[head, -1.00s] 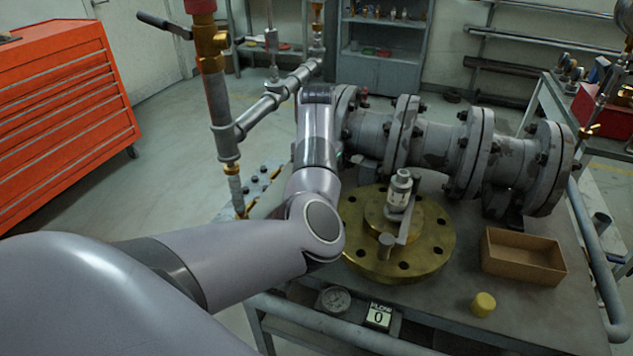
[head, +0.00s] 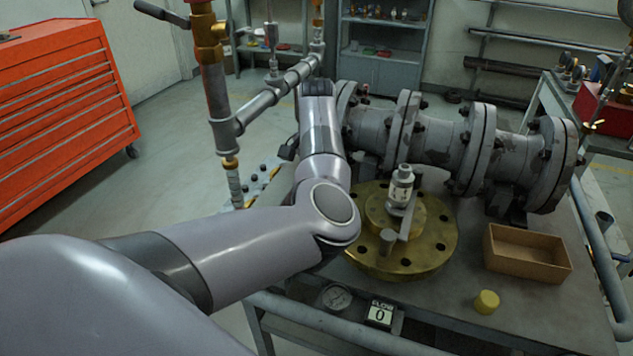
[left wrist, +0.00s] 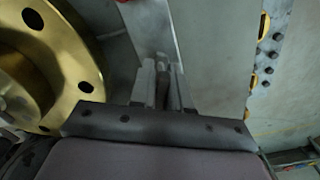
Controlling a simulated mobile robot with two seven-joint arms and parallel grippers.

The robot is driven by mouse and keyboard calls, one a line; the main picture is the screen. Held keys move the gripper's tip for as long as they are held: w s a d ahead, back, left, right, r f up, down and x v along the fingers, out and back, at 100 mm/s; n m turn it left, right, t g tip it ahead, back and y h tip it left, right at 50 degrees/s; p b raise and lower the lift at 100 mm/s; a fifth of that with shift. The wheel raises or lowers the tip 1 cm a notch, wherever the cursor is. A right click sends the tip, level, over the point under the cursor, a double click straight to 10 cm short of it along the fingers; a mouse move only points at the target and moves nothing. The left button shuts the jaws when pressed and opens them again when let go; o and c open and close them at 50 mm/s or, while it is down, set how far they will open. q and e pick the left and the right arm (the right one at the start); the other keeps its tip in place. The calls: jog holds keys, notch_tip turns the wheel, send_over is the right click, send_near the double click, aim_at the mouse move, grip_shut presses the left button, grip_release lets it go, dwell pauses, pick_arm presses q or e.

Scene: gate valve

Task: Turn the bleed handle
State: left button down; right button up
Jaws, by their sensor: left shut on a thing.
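In the left wrist view my left gripper (left wrist: 161,88) is shut on a thin dark grey piece (left wrist: 161,62) at the end of a grey bar (left wrist: 150,28). I cannot tell for sure whether this piece is the bleed handle. In the head view my left arm hides most of this spot, and the fingertips do not show. A brass flange (head: 437,250) lies on the bench to the right of my arm, with a fitting (head: 401,188) and a flat grey bar on top; it also shows in the left wrist view (left wrist: 55,60). My right gripper is not in view.
A flanged grey pipe (head: 430,139) runs along the back of the bench. An open brown box (head: 526,268), a yellow cap (head: 486,302) and a gauge (head: 336,297) are at the front. A vertical pipe (head: 217,95) with a lever stands left of my arm.

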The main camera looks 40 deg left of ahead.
pick_arm(q)
jog(key=m, duration=0.2)
jog(key=shift+m+b, duration=0.35)
jog(key=shift+m, duration=0.95)
jog(key=m, duration=0.2)
jog(key=shift+m+b, duration=0.3)
jog(key=shift+b, duration=0.05)
jog(key=shift+r+m, duration=0.1)
jog(key=shift+m, duration=2.5)
jog(key=c, duration=1.2)
grip_release()
